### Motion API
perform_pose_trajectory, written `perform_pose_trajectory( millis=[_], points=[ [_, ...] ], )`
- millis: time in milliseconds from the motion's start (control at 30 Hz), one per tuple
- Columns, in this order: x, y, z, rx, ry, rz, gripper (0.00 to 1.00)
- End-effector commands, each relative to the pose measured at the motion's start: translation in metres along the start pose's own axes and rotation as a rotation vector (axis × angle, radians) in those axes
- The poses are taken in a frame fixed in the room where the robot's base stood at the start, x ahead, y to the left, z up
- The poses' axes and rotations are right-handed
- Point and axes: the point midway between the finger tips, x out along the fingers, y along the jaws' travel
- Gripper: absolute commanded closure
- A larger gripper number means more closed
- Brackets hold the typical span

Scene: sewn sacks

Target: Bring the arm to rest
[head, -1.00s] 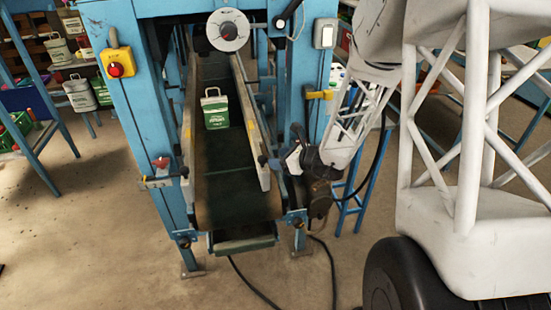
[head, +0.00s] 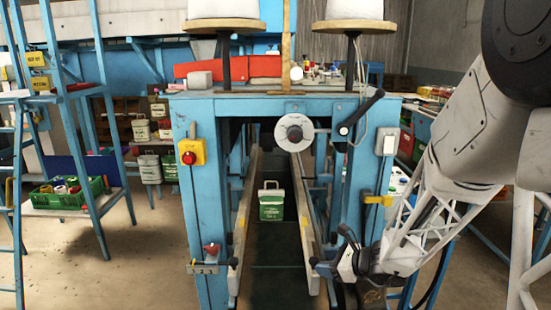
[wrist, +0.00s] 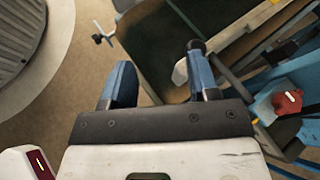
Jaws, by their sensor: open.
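My gripper (wrist: 160,78) shows in the wrist view as two blue fingers standing well apart, open, with nothing between them. In the head view my arm (head: 425,232) reaches down on the right, and its end is low beside the right rail of the conveyor. The fingers are hard to make out there. A green and white sewn sack (head: 271,203) stands upright on the dark conveyor belt (head: 275,283), between the two rails and well apart from my gripper.
A blue machine frame (head: 210,150) surrounds the conveyor, with a red button on a yellow box (head: 191,152) and a crank handle (head: 362,111). A red knob (wrist: 288,101) is right of my fingers in the wrist view. A green crate (head: 62,196) sits on the left shelf. Open floor lies left.

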Motion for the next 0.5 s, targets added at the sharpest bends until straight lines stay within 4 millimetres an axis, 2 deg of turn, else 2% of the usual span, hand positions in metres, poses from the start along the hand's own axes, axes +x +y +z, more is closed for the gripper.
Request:
perform_pose_trajectory(
  millis=[33, 200, 500],
  points=[
    [-0.005, 0.01, 0.01, -0.055, 0.007, 0.029, 0.45],
    [-0.021, 0.044, 0.036, -0.255, 0.045, 0.142, 0.45],
    [-0.059, 0.101, 0.068, -0.609, 0.121, 0.331, 0.45]
  ],
)
